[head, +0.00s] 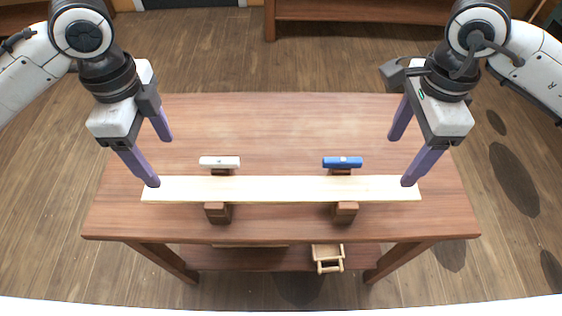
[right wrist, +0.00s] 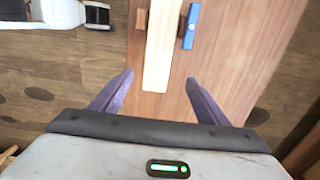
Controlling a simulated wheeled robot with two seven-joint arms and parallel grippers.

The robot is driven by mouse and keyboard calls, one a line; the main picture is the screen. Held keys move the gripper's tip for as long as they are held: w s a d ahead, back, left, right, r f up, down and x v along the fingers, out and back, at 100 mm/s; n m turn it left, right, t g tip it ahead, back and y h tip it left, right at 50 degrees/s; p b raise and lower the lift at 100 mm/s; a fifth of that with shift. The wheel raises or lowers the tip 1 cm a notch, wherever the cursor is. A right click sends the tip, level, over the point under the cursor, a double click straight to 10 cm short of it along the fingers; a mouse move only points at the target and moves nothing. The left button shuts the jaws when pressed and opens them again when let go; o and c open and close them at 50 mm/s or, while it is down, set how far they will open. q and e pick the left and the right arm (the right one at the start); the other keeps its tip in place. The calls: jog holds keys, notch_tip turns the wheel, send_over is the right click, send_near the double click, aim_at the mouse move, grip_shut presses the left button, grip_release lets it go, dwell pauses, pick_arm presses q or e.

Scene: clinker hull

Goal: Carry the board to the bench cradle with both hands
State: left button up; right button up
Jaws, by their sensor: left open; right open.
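A long pale board (head: 280,188) lies level across two brown cradle blocks, the left one (head: 217,213) and the right one (head: 345,212), on the wooden bench (head: 280,125). My left gripper (head: 160,162) is open and empty at the board's left end, one fingertip overlapping that end in the picture. My right gripper (head: 401,161) is open at the board's right end. In the right wrist view the end of the board (right wrist: 160,45) shows between the spread fingers of the right gripper (right wrist: 159,78). I cannot tell how far the fingertips are above the board.
A white bar (head: 220,162) and a blue bar (head: 342,162) sit just behind the board, at the cradle blocks. A small wooden crate (head: 327,255) is on the shelf below the bench. The back half of the bench top is clear.

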aim_at(177, 188)
pick_arm(q)
jog(key=f, duration=1)
jog(key=shift+s+f, duration=0.1)
jog(key=shift+s, duration=0.2)
pick_arm(e)
jog(key=f, duration=1)
jog(key=shift+s+f, duration=0.1)
jog(key=shift+s, duration=0.25)
pick_arm(q)
jog(key=c, duration=1.3)
pick_arm(e)
jog(key=c, duration=1.3)
